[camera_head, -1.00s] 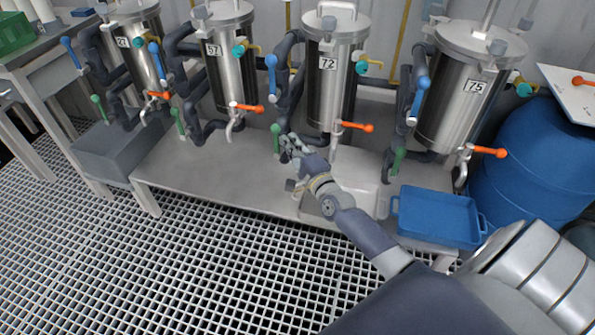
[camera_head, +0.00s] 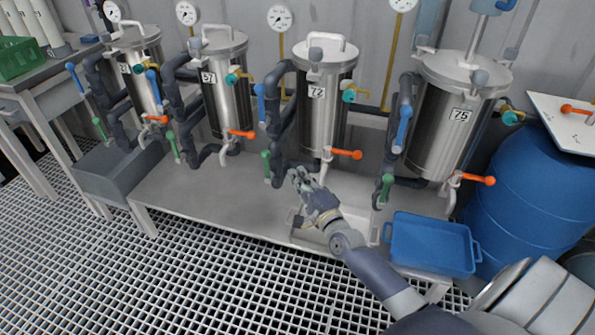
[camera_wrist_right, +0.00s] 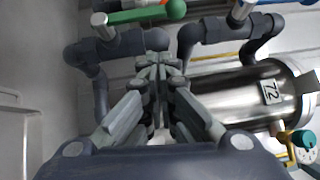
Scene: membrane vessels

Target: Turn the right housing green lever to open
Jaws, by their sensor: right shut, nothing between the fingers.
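Steel housing 72 (camera_head: 322,105) stands in the middle, and housing 75 (camera_head: 447,130) is the rightmost. Housing 72's green lever (camera_head: 266,163) points upright on the dark pipework at its lower left. Housing 75's green lever (camera_head: 386,188) also looks upright, low on its left pipe. My right gripper (camera_head: 299,177) is shut and empty, to the right of housing 72's lever and apart from it. In the right wrist view the closed fingers (camera_wrist_right: 158,75) are below a green lever (camera_wrist_right: 140,15) with a ball end, beside housing 72. My left gripper is not in view.
Orange levers (camera_head: 346,154) project in front of the housings. Blue levers (camera_head: 403,128) are on the upper pipes. A blue tray (camera_head: 432,247) and a blue barrel (camera_head: 535,190) are at right. A pale tray (camera_head: 361,234) lies under my forearm. The bench (camera_head: 195,197) is clear at left.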

